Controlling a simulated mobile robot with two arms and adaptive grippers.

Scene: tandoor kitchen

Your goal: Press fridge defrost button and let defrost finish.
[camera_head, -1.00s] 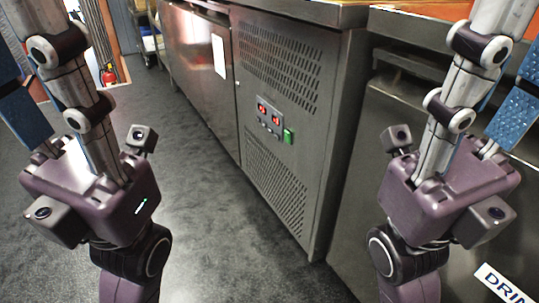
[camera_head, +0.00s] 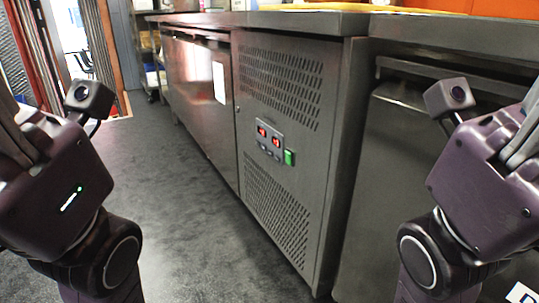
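The fridge (camera_head: 205,85) is a long stainless steel undercounter unit in the middle of the head view. Its vented end panel (camera_head: 280,85) faces me. A small control panel (camera_head: 269,141) on it shows two red lit displays with small buttons below them. A green switch (camera_head: 289,157) sits at the right of the displays. Which button is defrost is too small to tell. My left arm stands at the left edge and my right arm at the right edge, both apart from the fridge. The fingers of both grippers are out of view.
Another steel unit (camera_head: 400,150) stands right of the fridge. The countertop (camera_head: 300,19) runs above the fridge. A shelf rack (camera_head: 150,60) and a doorway are at the back left. The dark grey floor (camera_head: 190,230) is clear in front of the fridge.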

